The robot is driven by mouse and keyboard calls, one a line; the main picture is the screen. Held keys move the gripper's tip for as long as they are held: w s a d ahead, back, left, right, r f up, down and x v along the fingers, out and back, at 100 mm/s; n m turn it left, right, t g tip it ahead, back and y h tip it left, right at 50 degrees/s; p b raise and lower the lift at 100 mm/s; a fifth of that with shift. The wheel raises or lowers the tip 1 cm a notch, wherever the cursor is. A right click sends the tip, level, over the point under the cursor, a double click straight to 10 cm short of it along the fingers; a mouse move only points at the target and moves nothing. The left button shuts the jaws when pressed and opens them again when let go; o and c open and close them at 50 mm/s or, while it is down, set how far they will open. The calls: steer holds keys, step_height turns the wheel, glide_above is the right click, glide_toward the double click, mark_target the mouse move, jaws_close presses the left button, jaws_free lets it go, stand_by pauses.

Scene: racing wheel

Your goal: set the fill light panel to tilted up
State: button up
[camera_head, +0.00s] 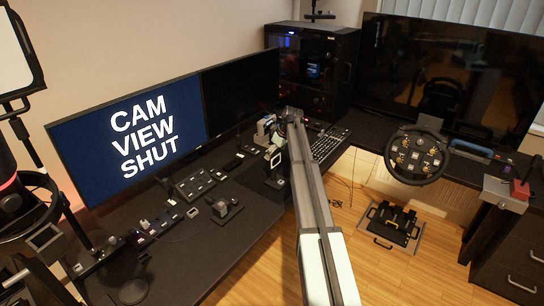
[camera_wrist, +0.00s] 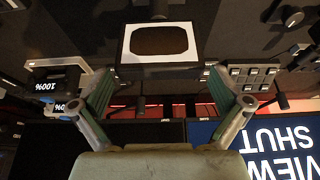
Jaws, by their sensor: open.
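A pale panel in a black frame (camera_head: 14,55), on a black jointed mount, is cut off at the upper left of the head view. A small white-rimmed panel with a dark middle (camera_head: 276,158) stands over the desk by my gripper (camera_head: 270,136). A white-rimmed panel also shows in the wrist view (camera_wrist: 158,58), just ahead of and between my open fingers (camera_wrist: 160,80). I cannot tell for certain which of the two is the fill light panel. My gripper holds nothing that I can see. My arm hides part of the desk behind it.
A monitor reading "CAM VIEW SHUT" (camera_head: 140,135) stands left of my arm. A button box (camera_head: 195,183), a small joystick (camera_head: 225,207) and a keyboard (camera_head: 328,146) lie on the desk. A PC tower (camera_head: 310,70) stands behind. The steering wheel (camera_head: 416,155) and pedals (camera_head: 392,224) are at right.

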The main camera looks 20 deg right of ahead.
mark_target(274, 153)
steer(key=shift+p+x, duration=0.35)
steer(key=shift+x, duration=1.55)
steer(key=c, duration=1.3)
steer(key=g+h, duration=0.1)
steer(key=w+g+h+p, duration=0.1)
steer(key=g, duration=0.1)
steer(key=a+f+g, duration=0.1)
steer(key=g, duration=0.1)
steer(key=shift+w+h, duration=0.35)
steer(key=shift+h, duration=0.05)
steer(key=shift+c, duration=0.2)
steer(key=o, duration=1.3)
steer(key=shift+o, duration=0.2)
